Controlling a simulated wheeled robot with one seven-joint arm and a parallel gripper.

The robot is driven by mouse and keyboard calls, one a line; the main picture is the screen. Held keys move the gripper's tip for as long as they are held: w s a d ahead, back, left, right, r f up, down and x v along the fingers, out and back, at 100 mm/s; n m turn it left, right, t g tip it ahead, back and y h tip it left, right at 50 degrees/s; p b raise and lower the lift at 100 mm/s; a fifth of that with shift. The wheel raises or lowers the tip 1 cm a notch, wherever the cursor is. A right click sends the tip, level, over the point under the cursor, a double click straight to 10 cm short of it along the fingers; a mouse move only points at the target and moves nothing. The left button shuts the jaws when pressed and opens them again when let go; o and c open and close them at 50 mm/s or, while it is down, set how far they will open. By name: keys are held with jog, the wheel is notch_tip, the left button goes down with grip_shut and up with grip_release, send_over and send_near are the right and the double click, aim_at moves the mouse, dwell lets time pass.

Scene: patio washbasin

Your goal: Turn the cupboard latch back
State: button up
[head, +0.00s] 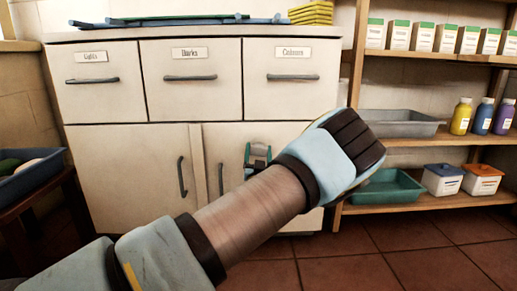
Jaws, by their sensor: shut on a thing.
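The white cupboard (140,172) has two lower doors. A small teal and grey piece, which looks like the latch (259,150), shows on the right door, just above my arm. Dark parts at its sides appear to be the fingers of my gripper (258,162), shut on it. My own arm crosses in front from the lower left and hides the rest of the gripper and the lower part of the latch. I cannot tell the latch's exact angle. Both doors look closed. Dark upright handles (181,176) show on the doors.
Three labelled drawers (190,100) above the doors are closed. Wooden shelves (450,143) at the right hold boxes, bottles, a grey tray (402,128) and a green tray (385,197). A dark stool with a blue bin (30,178) stands at the left. Tiled floor (440,255) is clear at the lower right.

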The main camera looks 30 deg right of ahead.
jog(key=m+p, duration=0.1)
jog(key=m+g+h+p, duration=0.1)
jog(key=m, duration=0.1)
jog(key=m+h+p, duration=0.1)
jog(key=m, duration=0.1)
jog(key=shift+r+g, duration=0.25)
jog(key=shift+g, duration=0.15)
jog(key=m+g+p, duration=0.1)
jog(key=m+p, duration=0.1)
jog(key=m, duration=0.1)
jog(key=m+g+h+p, duration=0.1)
jog(key=m+p, duration=0.1)
jog(key=m, duration=0.1)
jog(key=shift+g+p, duration=0.3)
jog(key=m+g+p, duration=0.2)
jog(key=m+p, duration=0.1)
jog(key=m, duration=0.2)
jog(key=shift+p, duration=0.4)
jog(key=shift+f+m+g+p, duration=0.2)
jog(key=shift+m+g+p, duration=0.3)
jog(key=shift+m+p, duration=0.9)
jog(key=shift+m, duration=0.4)
jog(key=o, duration=1.3)
